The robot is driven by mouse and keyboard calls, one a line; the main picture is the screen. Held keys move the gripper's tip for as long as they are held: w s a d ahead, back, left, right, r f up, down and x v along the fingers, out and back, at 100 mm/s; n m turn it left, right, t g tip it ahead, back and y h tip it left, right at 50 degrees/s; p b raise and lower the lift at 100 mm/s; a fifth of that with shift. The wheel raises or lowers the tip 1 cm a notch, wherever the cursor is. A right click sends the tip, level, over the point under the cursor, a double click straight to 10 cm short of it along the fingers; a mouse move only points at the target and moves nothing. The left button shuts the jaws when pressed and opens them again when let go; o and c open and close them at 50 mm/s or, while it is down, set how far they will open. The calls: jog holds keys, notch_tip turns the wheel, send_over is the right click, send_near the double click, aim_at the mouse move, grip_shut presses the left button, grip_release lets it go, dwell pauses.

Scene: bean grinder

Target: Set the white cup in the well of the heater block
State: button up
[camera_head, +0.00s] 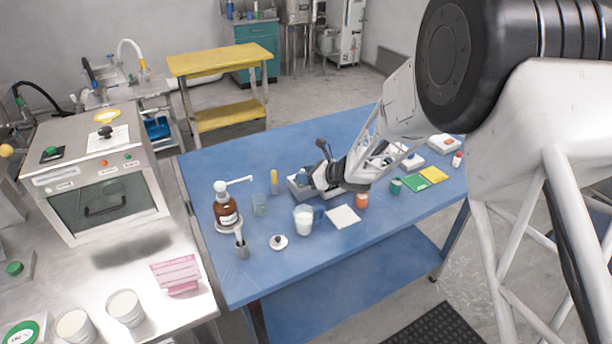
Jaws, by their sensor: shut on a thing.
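My gripper (322,178) is over the middle of the blue table, at a grey block-like box (297,190). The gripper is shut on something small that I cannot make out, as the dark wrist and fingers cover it. The box may be the heater block, but its well is hidden from this side. A white-filled cup-like vessel (303,222) stands upright on the table in front of the box, apart from the gripper. I cannot tell whether it is the white cup.
A brown pump bottle (226,212), a clear glass (260,206) and a yellow-topped tube (274,182) stand left of the box.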

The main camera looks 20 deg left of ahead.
jog(key=shift+f, duration=0.3)
jog(key=o, duration=0.9)
jog(key=shift+o, duration=0.2)
jog(key=shift+r, duration=0.1)
jog(key=shift+d+r, duration=0.1)
jog(key=shift+d, duration=0.05)
jog(key=v, duration=1.1)
jog(key=shift+s+d+r, duration=0.15)
jog(key=shift+d+r, duration=0.1)
jog(key=shift+d, duration=0.05)
